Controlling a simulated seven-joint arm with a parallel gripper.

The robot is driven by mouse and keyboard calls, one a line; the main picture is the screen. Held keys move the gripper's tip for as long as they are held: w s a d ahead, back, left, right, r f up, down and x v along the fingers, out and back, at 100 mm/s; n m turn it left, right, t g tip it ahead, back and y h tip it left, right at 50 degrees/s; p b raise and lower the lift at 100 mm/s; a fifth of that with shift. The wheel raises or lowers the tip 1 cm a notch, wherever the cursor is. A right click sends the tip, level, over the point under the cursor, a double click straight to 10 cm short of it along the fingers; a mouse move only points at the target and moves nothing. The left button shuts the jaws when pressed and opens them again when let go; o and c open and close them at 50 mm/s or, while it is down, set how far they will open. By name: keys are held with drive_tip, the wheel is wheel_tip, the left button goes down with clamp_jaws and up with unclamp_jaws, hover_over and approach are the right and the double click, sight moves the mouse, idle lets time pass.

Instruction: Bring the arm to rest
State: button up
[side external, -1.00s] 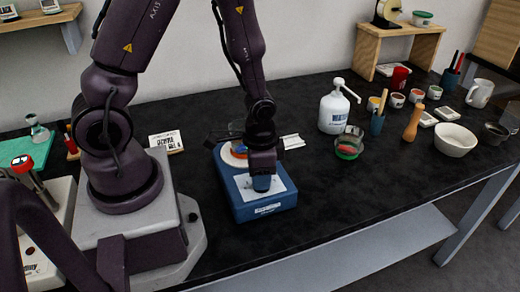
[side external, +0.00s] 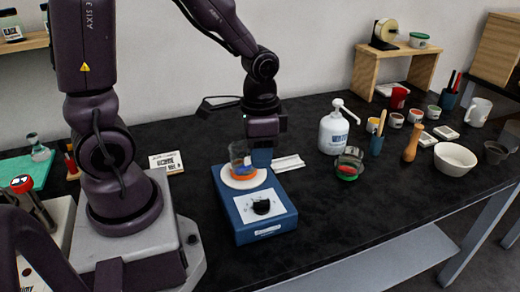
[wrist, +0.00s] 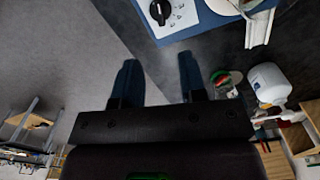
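My gripper (side external: 262,158) is raised over the back of a blue hotplate-like device (side external: 268,229), just right of a glass beaker in the side view. The wrist view shows its two blue fingers (wrist: 158,75) apart with nothing between them. The device has a black knob (side external: 262,207) on its white front panel; the knob also shows in the wrist view (wrist: 160,11). The beaker (side external: 238,154), with blue and orange contents, stands on the round white plate (side external: 262,178). Whether the gripper is clear of the beaker is hard to tell from the side view.
A white pump bottle (side external: 334,133) and a glass dish with red and green contents (side external: 349,164) stand to the right. A white bowl (side external: 455,158) and several small pots are farther right. A label card (side external: 166,162) stands at the left.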

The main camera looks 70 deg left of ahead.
drive_tip(key=s+d+r+n+t, duration=0.1)
drive_tip(key=s+r+t, duration=0.1)
drive_tip(key=r, duration=0.5)
drive_tip(key=s+d+r+n+t, duration=0.1)
drive_tip(key=s+r+t, duration=0.2)
drive_tip(key=r, duration=0.5)
drive_tip(key=shift+s+r+n+t, duration=0.15)
drive_tip(key=shift+s+n+t, duration=0.2)
drive_tip(key=shift+s, duration=0.2)
